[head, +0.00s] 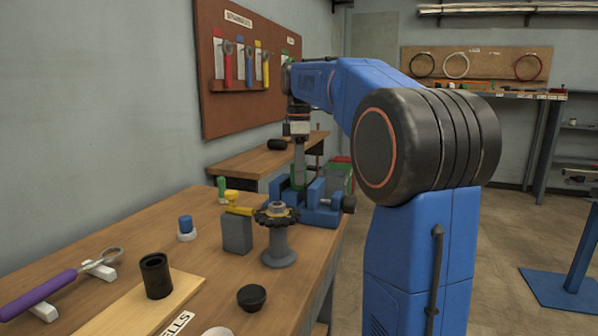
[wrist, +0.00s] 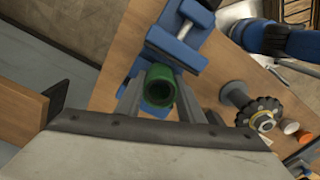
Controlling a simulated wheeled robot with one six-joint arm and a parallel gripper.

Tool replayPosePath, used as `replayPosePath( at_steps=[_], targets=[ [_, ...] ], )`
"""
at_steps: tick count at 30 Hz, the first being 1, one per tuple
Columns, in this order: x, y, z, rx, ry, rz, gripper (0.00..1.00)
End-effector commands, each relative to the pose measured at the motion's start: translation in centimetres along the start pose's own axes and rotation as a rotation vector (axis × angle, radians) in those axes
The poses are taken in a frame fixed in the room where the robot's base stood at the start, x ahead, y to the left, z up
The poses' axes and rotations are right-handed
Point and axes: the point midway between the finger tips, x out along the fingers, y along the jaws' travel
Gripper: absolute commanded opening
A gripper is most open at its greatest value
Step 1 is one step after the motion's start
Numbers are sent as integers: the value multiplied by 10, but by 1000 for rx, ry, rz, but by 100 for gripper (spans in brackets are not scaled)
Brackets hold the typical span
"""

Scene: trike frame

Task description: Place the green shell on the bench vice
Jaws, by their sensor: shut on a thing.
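The green shell (wrist: 159,88) is a short hollow green cylinder, seen from its open end between the two fingers of my gripper (wrist: 159,104) in the wrist view. In the head view, my gripper (head: 299,178) points down at the blue bench vice (head: 322,208), with a bit of green at its tips by the jaws. The vice also shows in the wrist view (wrist: 180,50), right beside the shell. I cannot tell whether the shell touches the vice or is held just above it.
A grey stand with a dark toothed wheel (head: 278,235) and a grey block with a yellow top (head: 237,230) stand close in front of the vice. A small green cylinder (head: 221,188) stands further left. A black cup (head: 251,297) and black cylinder (head: 156,275) are nearer.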

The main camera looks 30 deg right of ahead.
Motion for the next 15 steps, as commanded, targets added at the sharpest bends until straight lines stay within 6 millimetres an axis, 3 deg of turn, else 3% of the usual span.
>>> replayPosePath(
  at_steps=[1, 3, 15],
  targets=[
    [1, 0, 0, 0, 0, 0, 37],
    [1, 0, 0, 0, 0, 0, 53],
    [-5, 0, 0, 0, 0, 2, 53]
  ],
)
